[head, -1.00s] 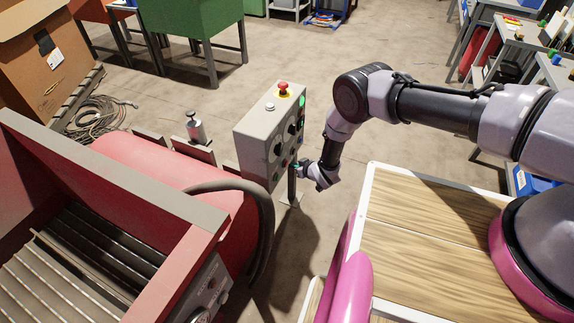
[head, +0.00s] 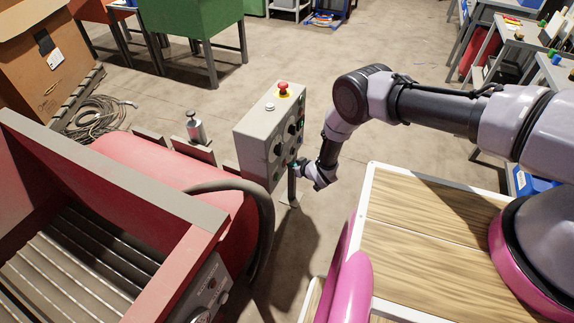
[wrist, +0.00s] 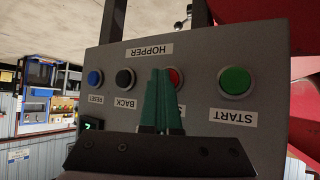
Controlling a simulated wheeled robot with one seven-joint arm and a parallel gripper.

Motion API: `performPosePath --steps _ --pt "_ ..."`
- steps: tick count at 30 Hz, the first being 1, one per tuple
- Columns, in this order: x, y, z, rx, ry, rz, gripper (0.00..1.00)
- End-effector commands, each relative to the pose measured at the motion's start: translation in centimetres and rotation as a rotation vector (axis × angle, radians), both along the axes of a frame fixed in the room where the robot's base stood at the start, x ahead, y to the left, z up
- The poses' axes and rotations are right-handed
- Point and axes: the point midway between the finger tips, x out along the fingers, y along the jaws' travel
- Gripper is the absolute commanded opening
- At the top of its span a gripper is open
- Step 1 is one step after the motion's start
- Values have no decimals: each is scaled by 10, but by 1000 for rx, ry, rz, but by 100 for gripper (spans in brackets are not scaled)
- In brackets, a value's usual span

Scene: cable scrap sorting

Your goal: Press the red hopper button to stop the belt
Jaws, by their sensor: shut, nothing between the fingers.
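The red hopper button (wrist: 177,76) shows in the wrist view on a grey panel (wrist: 204,59) labelled HOPPER, upside down. My gripper (wrist: 163,72) is shut, with its two teal fingers together and empty. The fingertips overlap the left part of the red button and hide most of its label. I cannot tell how far the button is pushed in. In the head view my gripper (head: 297,165) is at the lower right side of the grey control box (head: 256,149), and the red button is not distinguishable there.
A green START button (wrist: 234,80) sits right of the red one; black BACK (wrist: 125,78) and blue RESET (wrist: 95,78) buttons sit left. A red mushroom button (head: 283,86) tops the box. The red hopper (head: 180,255) with its slatted belt stands left.

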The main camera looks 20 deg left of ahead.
Motion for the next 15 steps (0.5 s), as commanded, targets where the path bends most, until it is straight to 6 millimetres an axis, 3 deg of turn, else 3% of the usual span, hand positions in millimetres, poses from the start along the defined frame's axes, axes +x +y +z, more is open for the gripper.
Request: performPosePath --steps 15 --pt "0 -16 1 1 -1 0 0"
